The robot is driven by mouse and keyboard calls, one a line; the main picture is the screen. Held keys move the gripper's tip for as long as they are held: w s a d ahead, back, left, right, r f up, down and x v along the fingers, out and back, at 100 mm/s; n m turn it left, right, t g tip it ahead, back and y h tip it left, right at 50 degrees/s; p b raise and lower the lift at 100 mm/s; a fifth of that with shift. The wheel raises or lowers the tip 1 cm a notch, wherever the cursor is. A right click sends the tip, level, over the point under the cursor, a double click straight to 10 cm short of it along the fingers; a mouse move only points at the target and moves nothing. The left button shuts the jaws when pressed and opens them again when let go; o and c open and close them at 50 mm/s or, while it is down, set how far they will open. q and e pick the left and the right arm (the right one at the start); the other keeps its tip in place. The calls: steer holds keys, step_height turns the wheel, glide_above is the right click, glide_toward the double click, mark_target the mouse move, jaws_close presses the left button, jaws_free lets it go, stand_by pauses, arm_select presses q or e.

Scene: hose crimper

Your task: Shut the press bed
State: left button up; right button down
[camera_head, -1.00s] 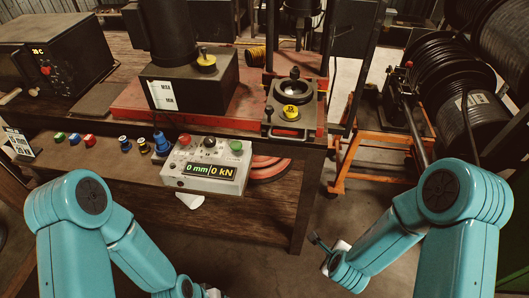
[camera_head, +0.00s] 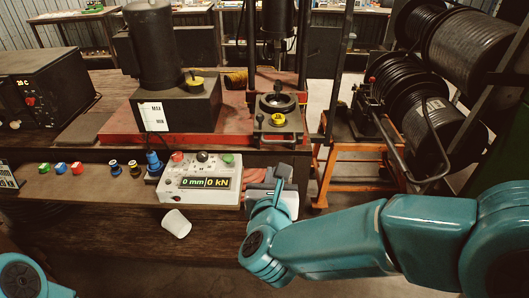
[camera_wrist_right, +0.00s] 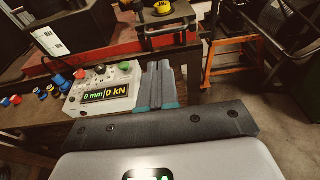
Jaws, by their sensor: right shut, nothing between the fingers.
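The press bed (camera_head: 277,118) is a dark block with a round opening and a yellow-marked knob, at the front of the red press base. It also shows at the top of the right wrist view (camera_wrist_right: 168,20), partly cut off. I cannot tell how far open it is. My right gripper (camera_head: 268,173) is shut and empty, beside the control box's right end and below and in front of the bed, apart from it. Its closed fingers show in the right wrist view (camera_wrist_right: 158,72). My left arm shows only at the bottom left; its gripper is out of view.
The control box (camera_head: 200,180) reads 0 mm and 0 kN. A white cup (camera_head: 176,223) is below it. Several small coloured pieces (camera_head: 76,168) lie to the left. An orange stand (camera_head: 350,165) and black hose reels (camera_head: 430,110) are at the right.

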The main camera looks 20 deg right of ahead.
steer(key=p, duration=0.5)
glide_toward(272, 142)
steer(key=x, duration=0.5)
steer(key=shift+w+d, duration=0.15)
steer(key=shift+w+f+p, duration=0.15)
steer(key=shift+w+p, duration=0.25)
steer(key=shift+w, duration=0.15)
steer(key=shift+w+d+f, duration=0.15)
steer(key=shift+w+d, duration=0.05)
steer(key=shift+s+a, duration=0.1)
